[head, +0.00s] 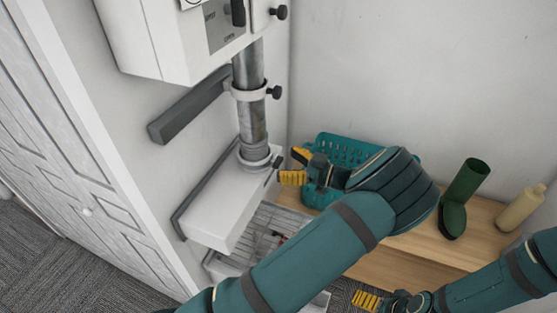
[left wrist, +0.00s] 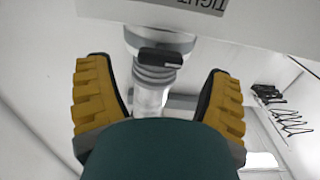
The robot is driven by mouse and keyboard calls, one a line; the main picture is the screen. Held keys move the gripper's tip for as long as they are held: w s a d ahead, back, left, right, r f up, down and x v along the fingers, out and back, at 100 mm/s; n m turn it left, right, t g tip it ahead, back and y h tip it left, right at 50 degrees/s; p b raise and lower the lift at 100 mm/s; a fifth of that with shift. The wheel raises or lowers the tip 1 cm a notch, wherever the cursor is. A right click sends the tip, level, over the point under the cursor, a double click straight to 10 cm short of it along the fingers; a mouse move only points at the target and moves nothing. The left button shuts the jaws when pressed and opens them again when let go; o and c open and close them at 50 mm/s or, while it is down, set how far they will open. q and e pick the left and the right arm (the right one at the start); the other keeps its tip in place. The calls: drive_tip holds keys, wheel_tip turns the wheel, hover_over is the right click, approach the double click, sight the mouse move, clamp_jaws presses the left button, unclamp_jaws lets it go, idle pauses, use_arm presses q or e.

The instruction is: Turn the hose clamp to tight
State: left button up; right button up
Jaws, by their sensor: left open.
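The hose clamp is a pale ring (head: 256,161) around the foot of a grey metal pipe (head: 248,70), where it meets a white box (head: 222,205). A small dark handle (head: 276,163) sticks out of the ring; it also shows in the left wrist view as a dark handle (left wrist: 160,58). Upside-down "TIGHT" lettering (left wrist: 208,4) is on the white surface beyond it. My left gripper (head: 291,166) is open just right of the handle, its yellow fingers apart either side of it in the wrist view. My right gripper (head: 376,301) is low, partly cut off; its jaws are unclear.
A second ring with a black knob (head: 274,92) sits higher on the pipe, below a white wall cabinet (head: 160,40). A teal basket (head: 350,150), green boot (head: 464,198) and beige bottle (head: 520,207) stand on a wooden bench (head: 425,237). A wire rack (head: 268,228) is below.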

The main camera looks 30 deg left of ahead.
sight(276, 162)
use_arm(q)
drive_tip(key=shift+a, duration=1.45)
drive_tip(key=c, duration=1.2)
